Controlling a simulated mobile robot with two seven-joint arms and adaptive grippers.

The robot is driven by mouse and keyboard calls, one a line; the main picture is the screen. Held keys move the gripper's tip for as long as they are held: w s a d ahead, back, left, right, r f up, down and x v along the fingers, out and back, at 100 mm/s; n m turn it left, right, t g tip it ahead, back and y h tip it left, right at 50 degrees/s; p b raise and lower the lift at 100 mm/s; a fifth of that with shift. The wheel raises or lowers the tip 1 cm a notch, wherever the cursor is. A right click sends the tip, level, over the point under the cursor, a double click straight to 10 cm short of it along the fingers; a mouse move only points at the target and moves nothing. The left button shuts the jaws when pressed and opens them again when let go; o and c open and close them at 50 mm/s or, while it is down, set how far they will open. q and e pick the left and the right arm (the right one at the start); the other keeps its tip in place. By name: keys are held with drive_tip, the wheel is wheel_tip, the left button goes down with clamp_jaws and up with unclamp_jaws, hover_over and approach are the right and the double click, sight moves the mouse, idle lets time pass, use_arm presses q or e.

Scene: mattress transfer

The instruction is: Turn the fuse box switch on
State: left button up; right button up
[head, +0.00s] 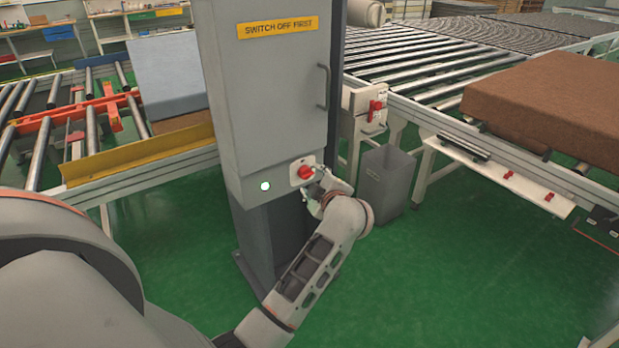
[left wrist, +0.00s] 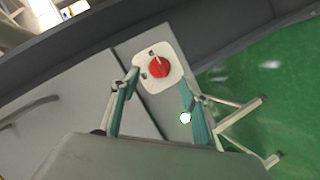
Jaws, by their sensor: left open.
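The grey fuse box (head: 268,95) stands upright in the head view, with a yellow "SWITCH OFF FIRST" label and a closed door. Its red rotary switch (head: 306,172) sits on a pale plate at the lower right of the front, beside a small white-green light (head: 265,186). My left gripper (head: 317,183) is at the switch, partly hidden by its own wrist. In the left wrist view the red switch (left wrist: 159,67) lies ahead, between and beyond the spread fingers (left wrist: 155,98). The gripper is open; I cannot tell whether a finger touches the switch plate. My right gripper is not in view.
A grey bin (head: 386,180) stands on the green floor right of the box. Roller conveyors run behind on both sides, with a brown mattress block (head: 548,105) at right. A second red switch (head: 375,110) is on a conveyor-side box. The floor in front is clear.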

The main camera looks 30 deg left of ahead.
use_arm(q)
drive_tip(key=v, duration=0.6)
drive_tip(key=shift+d, duration=0.2)
drive_tip(key=shift+s+r, duration=0.1)
drive_tip(key=shift+s, duration=0.05)
